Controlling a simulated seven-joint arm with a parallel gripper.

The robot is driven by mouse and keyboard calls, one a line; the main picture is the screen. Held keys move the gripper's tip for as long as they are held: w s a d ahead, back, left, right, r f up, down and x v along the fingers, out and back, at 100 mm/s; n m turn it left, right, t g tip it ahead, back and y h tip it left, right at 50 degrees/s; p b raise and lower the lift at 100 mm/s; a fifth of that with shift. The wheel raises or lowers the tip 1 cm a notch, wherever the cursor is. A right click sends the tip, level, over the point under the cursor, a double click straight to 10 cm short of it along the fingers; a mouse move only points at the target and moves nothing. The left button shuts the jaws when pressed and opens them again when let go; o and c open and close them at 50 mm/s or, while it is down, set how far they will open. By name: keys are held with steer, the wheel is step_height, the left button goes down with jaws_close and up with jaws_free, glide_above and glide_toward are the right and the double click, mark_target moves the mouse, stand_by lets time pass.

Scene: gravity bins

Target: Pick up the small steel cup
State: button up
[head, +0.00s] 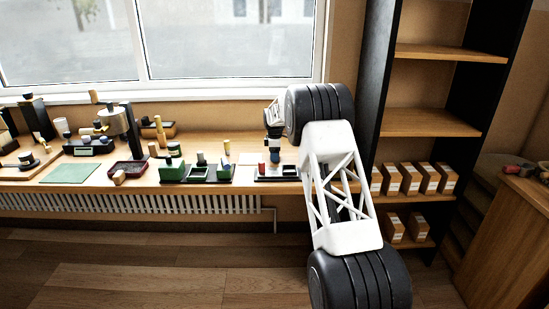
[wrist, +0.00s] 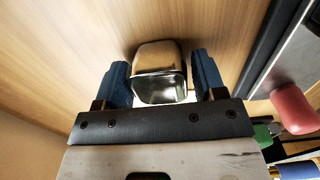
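The small steel cup (wrist: 160,70) shows in the wrist view as a shiny, rounded box shape with its open mouth towards my gripper. It is on the wooden tabletop. My gripper (wrist: 162,82) has its two blue fingers on either side of the cup. The fingers are apart, with a narrow gap visible on the right side of the cup; contact on the left is hard to judge. In the head view my gripper (head: 273,130) is small and dark over the right end of the bench, and I cannot make out the cup there.
A dark-edged tray (wrist: 268,50) and a red rounded object (wrist: 295,110) lie right of the cup in the wrist view. The bench (head: 140,180) holds green blocks, a dark red tray (head: 128,172) and other items. A shelf with boxes (head: 410,178) stands right of the bench.

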steer(key=c, duration=0.8)
steer(key=shift+r, duration=1.15)
steer(key=shift+r, duration=2.35)
